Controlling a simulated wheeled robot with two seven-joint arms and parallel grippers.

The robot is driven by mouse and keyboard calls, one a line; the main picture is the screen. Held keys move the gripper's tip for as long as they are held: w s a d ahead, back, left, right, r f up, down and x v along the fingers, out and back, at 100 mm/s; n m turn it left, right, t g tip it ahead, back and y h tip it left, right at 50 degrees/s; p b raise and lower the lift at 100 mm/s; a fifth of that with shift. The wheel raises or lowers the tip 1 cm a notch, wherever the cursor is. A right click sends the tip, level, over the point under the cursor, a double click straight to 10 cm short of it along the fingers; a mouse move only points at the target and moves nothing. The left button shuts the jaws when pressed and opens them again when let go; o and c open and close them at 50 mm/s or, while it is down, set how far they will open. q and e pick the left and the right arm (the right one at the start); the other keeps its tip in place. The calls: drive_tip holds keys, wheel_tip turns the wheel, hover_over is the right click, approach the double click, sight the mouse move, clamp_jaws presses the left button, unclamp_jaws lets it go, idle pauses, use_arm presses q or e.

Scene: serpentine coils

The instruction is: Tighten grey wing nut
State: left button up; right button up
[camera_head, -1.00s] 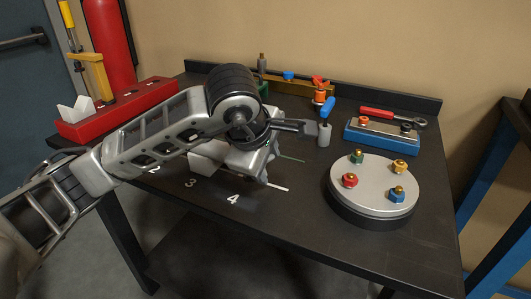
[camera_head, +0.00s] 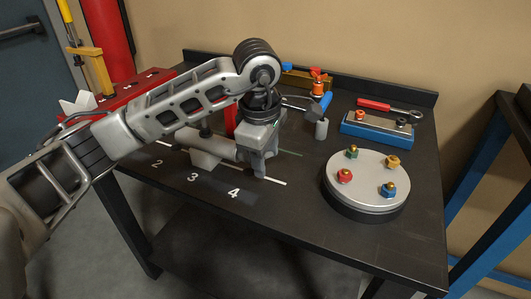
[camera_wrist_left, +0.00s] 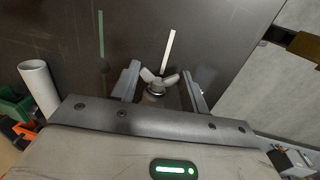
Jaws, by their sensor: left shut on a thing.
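The grey wing nut (camera_wrist_left: 157,83) shows in the left wrist view, with its two wings spread between the fingers. My left gripper (camera_head: 263,168) points down over the black table, beside the white line near the number 4. In the head view the nut is hidden by the gripper. My right gripper is not in view.
A round grey plate (camera_head: 366,178) with several coloured nuts stands to the right. A red rack (camera_head: 118,97) is at the left. The table's front right is clear.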

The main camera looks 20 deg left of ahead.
use_arm(q)
drive_tip(key=shift+d, duration=0.1)
drive_tip(key=o, duration=1)
wheel_tip(320, 180, up, 16)
drive_tip(key=s+p, duration=0.1)
drive_tip(key=s, duration=0.1)
drive_tip(key=shift+s+f, duration=0.15)
drive_tip(key=shift+s, duration=0.2)
